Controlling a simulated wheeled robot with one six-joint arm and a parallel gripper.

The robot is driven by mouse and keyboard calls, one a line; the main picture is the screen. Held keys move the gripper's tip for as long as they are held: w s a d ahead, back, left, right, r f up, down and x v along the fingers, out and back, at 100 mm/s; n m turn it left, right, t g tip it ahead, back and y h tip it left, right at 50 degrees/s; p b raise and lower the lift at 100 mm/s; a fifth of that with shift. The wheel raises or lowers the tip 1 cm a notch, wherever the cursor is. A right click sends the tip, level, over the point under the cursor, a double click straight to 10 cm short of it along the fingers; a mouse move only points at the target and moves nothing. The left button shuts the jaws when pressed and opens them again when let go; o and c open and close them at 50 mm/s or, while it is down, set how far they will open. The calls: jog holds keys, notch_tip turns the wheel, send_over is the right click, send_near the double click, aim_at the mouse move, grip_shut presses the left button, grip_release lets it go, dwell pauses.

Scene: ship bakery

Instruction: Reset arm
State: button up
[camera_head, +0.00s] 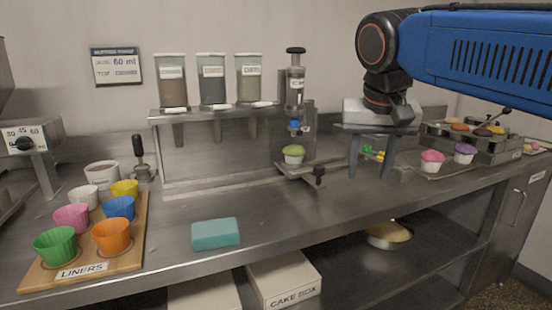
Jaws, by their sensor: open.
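My blue arm (480,48) reaches in from the upper right. My gripper (370,174) points down over the right part of the steel counter (290,222), its two fingers spread apart. No object is held between them. A small green and yellow item (372,153) shows behind the gap between the fingers; the fingers partly frame it. Whether the fingertips touch the counter cannot be told.
A green-topped muffin (294,154) sits on a dispenser stand left of my gripper. Pink (431,161) and purple (465,153) topped muffins stand to its right, near a muffin rack (484,146). A teal sponge (215,233) and a liner board (134,243) lie at the left front.

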jog(key=s+d+f, duration=0.3)
jog(key=s+f, duration=0.2)
jog(key=f, duration=0.4)
jog(key=s+d+f+n, duration=0.1)
jog(key=s+d+f, duration=0.2)
jog(key=f, duration=0.6)
jog(key=s+d+f+n+y, duration=0.1)
jog(key=s+d+f, duration=0.2)
jog(key=s+f, duration=0.5)
jog(key=shift+d+f+t, duration=0.2)
jog(key=shift+f+t, duration=0.2)
